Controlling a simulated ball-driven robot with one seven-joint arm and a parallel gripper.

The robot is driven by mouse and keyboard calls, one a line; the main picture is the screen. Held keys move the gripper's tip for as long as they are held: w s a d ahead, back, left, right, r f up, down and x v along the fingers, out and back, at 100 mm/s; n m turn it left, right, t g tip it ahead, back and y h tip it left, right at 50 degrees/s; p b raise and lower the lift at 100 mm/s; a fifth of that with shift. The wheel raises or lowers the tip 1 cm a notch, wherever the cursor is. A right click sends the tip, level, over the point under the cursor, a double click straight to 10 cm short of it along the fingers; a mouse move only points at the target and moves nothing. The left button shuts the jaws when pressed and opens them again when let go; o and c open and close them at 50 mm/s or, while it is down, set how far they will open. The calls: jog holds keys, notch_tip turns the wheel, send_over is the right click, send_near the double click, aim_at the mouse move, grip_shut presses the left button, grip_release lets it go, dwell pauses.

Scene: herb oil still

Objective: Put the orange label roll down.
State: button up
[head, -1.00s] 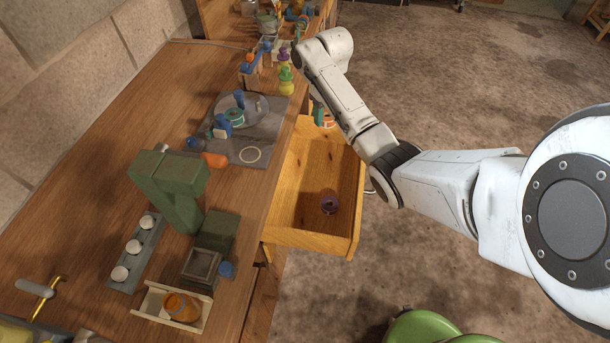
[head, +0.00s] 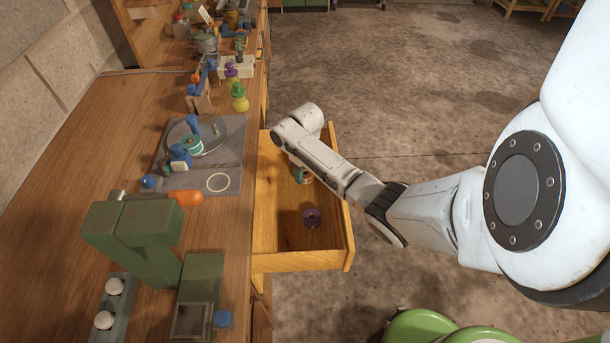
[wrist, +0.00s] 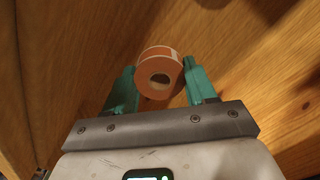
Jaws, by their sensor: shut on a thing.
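The orange label roll (wrist: 160,57) is between the two teal fingers of my gripper (wrist: 159,75) in the wrist view, its round hole facing the camera. My gripper is shut on it. In the head view, a small part of the roll (head: 306,177) shows below my wrist, which hides most of it and the fingers. The roll is over or inside the open wooden drawer (head: 298,263), toward its far part. I cannot tell whether it touches the drawer floor.
The workbench (head: 222,240) runs along the drawer's left side, with a green press (head: 135,230) and a grey mat (head: 229,160).

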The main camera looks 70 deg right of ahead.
jog(key=shift+f, duration=0.95)
jog(key=shift+f, duration=0.1)
jog(key=o, duration=1)
jog(key=shift+o, duration=0.2)
notch_tip(320, 180, up, 12)
